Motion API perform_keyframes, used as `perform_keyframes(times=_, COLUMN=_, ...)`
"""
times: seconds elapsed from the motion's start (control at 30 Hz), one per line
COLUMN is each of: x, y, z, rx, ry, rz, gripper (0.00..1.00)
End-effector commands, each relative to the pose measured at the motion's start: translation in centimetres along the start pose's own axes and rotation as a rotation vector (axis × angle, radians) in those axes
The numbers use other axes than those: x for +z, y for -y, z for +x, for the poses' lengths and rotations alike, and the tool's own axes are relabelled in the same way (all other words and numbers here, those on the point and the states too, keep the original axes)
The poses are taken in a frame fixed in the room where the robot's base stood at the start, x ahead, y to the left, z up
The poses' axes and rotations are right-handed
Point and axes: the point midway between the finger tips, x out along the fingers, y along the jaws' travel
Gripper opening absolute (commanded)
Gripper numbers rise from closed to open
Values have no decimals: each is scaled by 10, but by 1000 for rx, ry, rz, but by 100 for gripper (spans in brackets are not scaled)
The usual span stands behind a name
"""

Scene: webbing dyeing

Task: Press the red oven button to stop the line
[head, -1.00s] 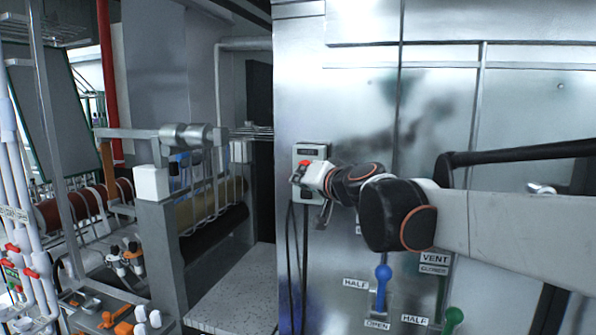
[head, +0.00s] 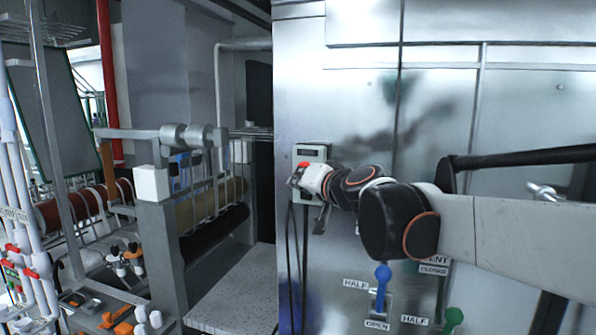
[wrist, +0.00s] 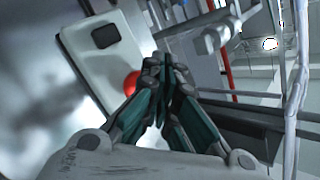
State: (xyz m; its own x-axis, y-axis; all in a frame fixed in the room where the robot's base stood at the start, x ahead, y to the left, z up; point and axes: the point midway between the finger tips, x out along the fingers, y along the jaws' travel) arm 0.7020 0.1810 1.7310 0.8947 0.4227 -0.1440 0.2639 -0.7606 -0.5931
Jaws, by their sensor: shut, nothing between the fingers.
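The oven's control box (head: 311,151) is a pale box with a dark display, mounted on the metal oven wall. It also shows in the wrist view (wrist: 88,50). The red button (wrist: 131,83) sits on the box below the display, partly hidden by my gripper in the wrist view. Red also shows in the head view (head: 303,164), just above my gripper. My gripper (wrist: 163,62) is shut and empty, its fingertips right beside the button in the picture. I cannot tell whether they touch it. In the head view my gripper (head: 296,183) is in front of the box's lower part.
Below my arm, a blue lever (head: 383,274) and a green-knobbed lever (head: 453,315) stand out from the oven front. Dark cables (head: 297,260) hang under the box. A roller frame (head: 165,225) stands to the left, with a grey platform (head: 238,290) between.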

Motion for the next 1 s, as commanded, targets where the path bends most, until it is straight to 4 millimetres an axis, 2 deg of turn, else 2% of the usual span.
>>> perform_keyframes(times=0.37, x=2, y=2, z=-2, rx=0, ry=0, rz=0, gripper=0)
perform_keyframes(times=1.0, x=26, y=26, z=-36, rx=-1, ry=1, rz=1, gripper=0)
